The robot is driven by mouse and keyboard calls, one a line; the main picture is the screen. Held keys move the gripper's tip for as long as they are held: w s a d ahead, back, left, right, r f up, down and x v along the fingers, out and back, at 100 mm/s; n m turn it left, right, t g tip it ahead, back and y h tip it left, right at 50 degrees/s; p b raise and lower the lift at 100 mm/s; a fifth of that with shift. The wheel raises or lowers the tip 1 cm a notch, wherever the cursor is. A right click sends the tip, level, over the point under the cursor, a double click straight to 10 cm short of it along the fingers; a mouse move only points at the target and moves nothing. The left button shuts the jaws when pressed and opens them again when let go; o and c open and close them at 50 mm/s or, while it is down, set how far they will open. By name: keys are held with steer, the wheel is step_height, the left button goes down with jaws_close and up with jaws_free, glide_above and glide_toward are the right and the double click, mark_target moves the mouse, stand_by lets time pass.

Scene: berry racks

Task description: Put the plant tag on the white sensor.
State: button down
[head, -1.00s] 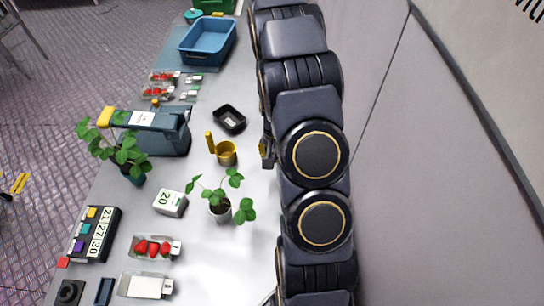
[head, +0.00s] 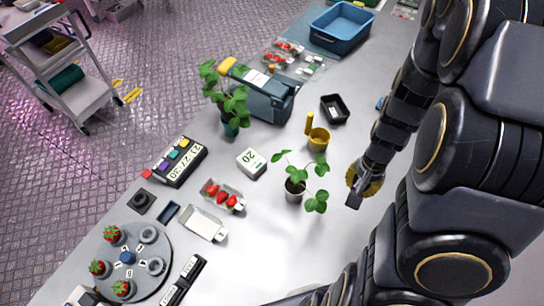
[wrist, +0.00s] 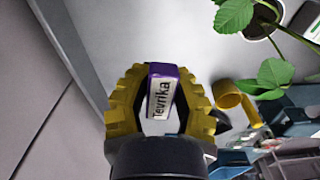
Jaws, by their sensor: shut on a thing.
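The plant tag (wrist: 161,92) is a small purple block with a white label reading "Tevrika". My gripper (wrist: 161,84) is shut on it, with yellow ribbed fingers on both sides. In the head view, my gripper (head: 364,184) is at the right of the white-potted plant, and the tag cannot be made out there. The white sensor (head: 251,163) is a small white box showing "20". It sits on the table left of that plant, apart from my gripper.
The white-potted plant (head: 295,188) stands between my gripper and the sensor. A yellow cup (head: 318,138), a black tray (head: 335,108), a strawberry punnet (head: 222,196) and an empty white punnet (head: 204,223) are nearby. A round grey rack (head: 127,258) is at the front left.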

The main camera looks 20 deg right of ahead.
steer(key=w+a+r+n, duration=0.25)
steer(key=a+n, duration=0.35)
steer(key=a, duration=0.3)
steer(key=w+a+r+n, duration=0.1)
steer(key=w+a+n, duration=0.3)
steer(key=a, duration=0.5)
steer(key=n, duration=0.1)
glide_above(251, 160)
steer(key=f, duration=0.8)
steer(key=shift+s+f, duration=0.3)
steer(key=shift+f, duration=0.1)
steer(key=shift+w+f, duration=0.25)
steer(key=shift+f, duration=1.65)
